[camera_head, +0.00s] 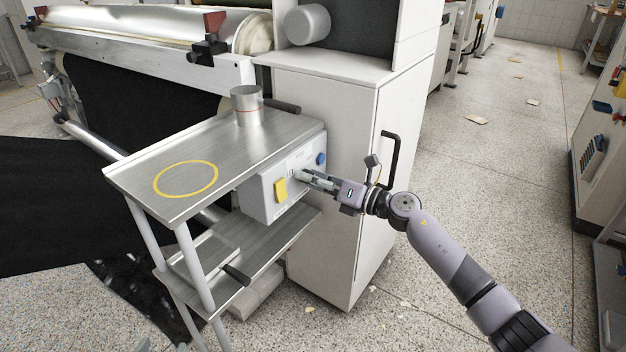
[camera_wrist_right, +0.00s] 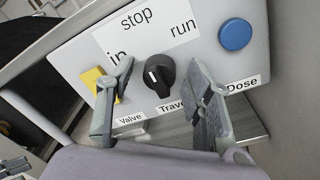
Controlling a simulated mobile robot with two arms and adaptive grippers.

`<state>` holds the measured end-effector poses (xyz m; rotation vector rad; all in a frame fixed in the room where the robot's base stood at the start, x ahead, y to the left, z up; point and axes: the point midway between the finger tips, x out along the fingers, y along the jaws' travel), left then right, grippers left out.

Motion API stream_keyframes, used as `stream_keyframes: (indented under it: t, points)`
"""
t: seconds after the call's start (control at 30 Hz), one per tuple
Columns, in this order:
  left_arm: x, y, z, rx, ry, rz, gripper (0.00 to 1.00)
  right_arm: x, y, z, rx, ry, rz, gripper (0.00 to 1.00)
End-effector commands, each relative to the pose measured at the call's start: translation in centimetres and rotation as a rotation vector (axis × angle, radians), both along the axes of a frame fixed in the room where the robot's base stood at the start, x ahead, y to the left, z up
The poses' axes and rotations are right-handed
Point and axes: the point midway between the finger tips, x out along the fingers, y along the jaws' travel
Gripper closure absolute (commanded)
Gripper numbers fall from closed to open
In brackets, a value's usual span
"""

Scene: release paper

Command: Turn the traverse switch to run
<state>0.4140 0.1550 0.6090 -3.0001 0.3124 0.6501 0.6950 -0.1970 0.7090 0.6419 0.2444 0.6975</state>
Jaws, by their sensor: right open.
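The traverse switch is a black rotary knob (camera_wrist_right: 159,76) on the sloped face of a grey control box (camera_head: 262,196). Its white mark points up toward the word "stop"; "in" is to the left and "run" to the right on the white label (camera_wrist_right: 182,32). The label under the knob is partly hidden and begins "Trav". My right gripper (camera_head: 306,178) is at the box face. In the right wrist view its open fingers (camera_wrist_right: 158,80) stand on either side of the knob, with gaps visible. In the head view the gripper hides the knob. My left gripper does not show.
A yellow part (camera_head: 281,190) labelled Valve is left of the knob, close to a finger. A blue button (camera_head: 321,158) labelled Dose is to the right. A metal cup (camera_head: 247,105) stands on the steel table (camera_head: 140,178) above the box. A white cabinet (camera_head: 335,200) stands behind.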

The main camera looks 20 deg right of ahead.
Motion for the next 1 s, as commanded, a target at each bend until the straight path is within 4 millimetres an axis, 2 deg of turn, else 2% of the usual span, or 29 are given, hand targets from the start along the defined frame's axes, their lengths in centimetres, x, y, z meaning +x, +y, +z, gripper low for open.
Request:
stream_keyframes:
  t: [0.1, 0.8, 1.0]
  points:
    - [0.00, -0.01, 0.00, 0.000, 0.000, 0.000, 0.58, -0.01, -0.01, 0.00, 0.000, 0.000, 0.000, 0.53]
    - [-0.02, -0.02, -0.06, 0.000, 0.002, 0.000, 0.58, -0.04, -0.05, -0.01, 0.001, 0.001, 0.000, 1.00]
    - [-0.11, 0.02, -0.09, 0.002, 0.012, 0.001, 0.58, -0.04, -0.05, 0.04, 0.007, 0.007, 0.000, 1.00]
